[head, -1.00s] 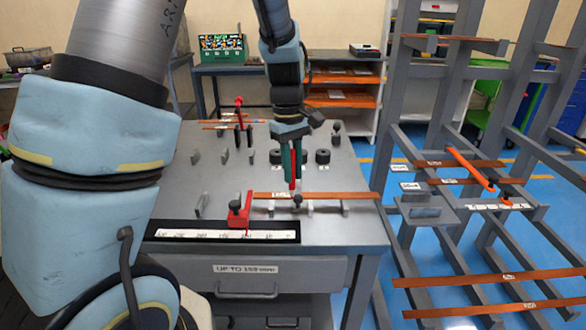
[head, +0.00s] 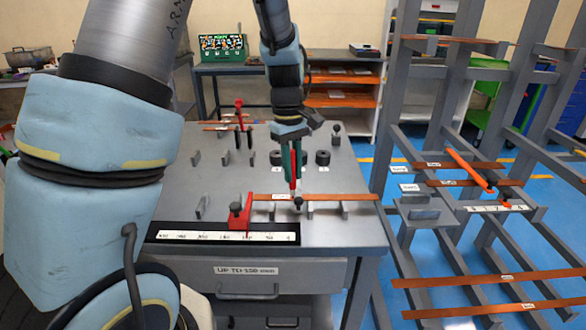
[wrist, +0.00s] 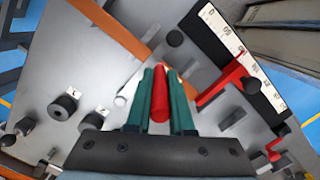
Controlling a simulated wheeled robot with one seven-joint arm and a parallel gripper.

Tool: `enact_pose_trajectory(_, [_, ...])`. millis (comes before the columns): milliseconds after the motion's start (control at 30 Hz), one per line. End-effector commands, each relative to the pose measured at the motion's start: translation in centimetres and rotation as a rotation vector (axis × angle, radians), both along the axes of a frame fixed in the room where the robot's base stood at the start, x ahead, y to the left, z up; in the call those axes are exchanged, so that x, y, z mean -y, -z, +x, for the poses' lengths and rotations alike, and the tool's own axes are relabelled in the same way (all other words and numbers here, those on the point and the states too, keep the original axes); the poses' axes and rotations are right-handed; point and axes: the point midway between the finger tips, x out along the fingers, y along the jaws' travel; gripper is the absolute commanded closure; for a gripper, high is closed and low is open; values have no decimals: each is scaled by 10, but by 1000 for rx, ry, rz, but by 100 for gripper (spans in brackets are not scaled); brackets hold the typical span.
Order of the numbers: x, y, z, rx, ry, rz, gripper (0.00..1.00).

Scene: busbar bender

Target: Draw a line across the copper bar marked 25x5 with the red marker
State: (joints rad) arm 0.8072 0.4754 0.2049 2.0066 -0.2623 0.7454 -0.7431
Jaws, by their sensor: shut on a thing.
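A copper bar (head: 340,196) lies across the bench top on small grey supports, with a white label too small to read. It also shows in the wrist view (wrist: 112,30), running diagonally behind my gripper. My gripper (head: 294,172), with green fingers, is shut on the red marker (wrist: 160,95). The marker points down and its lower end is at the bar's far edge in the head view, near the label. I cannot tell whether the tip touches the bar. The fingers and marker hide part of the bar in the wrist view.
A red stop (head: 240,215) stands beside the white ruler strip (head: 200,238) at the bench's front. Black cylinders (head: 322,158) and upright grey plates stand behind the bar. A grey rack (head: 420,215) with more labelled copper bars (head: 470,165) is at the right.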

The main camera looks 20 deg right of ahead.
Motion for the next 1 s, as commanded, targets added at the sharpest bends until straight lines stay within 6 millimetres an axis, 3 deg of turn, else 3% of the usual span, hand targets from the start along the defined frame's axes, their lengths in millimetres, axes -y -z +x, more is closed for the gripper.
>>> enact_pose_trajectory(1000, [0,-1,7,-1,0,2,100])
